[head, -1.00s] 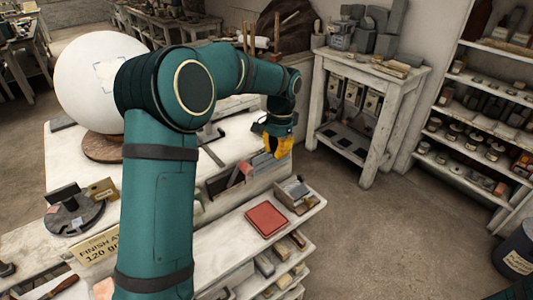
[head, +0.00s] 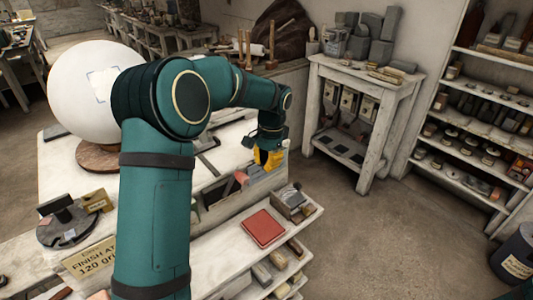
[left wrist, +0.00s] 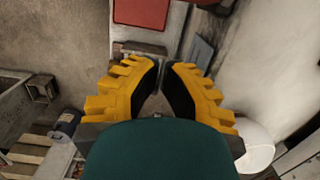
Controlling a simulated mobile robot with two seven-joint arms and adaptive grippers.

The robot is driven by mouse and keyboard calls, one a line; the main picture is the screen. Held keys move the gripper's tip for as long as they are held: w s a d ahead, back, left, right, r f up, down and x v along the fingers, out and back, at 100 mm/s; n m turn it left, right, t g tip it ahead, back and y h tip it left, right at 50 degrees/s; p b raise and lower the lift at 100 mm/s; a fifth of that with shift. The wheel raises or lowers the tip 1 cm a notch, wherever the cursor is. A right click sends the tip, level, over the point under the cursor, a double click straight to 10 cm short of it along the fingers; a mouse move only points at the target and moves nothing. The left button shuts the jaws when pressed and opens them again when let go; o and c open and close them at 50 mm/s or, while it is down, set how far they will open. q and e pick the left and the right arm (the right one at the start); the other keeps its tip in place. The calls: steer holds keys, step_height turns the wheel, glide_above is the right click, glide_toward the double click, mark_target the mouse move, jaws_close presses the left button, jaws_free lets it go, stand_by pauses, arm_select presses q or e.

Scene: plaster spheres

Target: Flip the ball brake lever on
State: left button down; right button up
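The large white plaster ball (head: 92,85) rests on a round brown base (head: 98,157) on the bench at the left of the head view. I cannot pick out the brake lever with certainty. A dark bar (head: 207,158) lies on the bench top right of the ball, partly behind my arm. My right gripper is not in view.
A red square slab (head: 263,228) lies on a lower shelf below the gripper. A dark round stand (head: 68,222) and a "FINISH AT 120" sign (head: 90,257) stand at the front left. A white side table (head: 365,100) and shelving stand right; the floor between is clear.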

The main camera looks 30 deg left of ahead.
arm_select(q)
steer(key=s, duration=0.1)
steer(key=s+a+f, duration=0.1)
steer(key=s+f, duration=0.1)
steer(key=shift+s+a+f, duration=0.25)
steer(key=shift+s+a, duration=0.05)
steer(key=shift+s, duration=0.05)
steer(key=shift+s, duration=0.1)
stand_by(0.3)
steer(key=shift+s+a+r+t+b, duration=0.1)
steer(key=shift+s+r+t+b, duration=0.1)
steer(key=shift+r+t+b, duration=0.15)
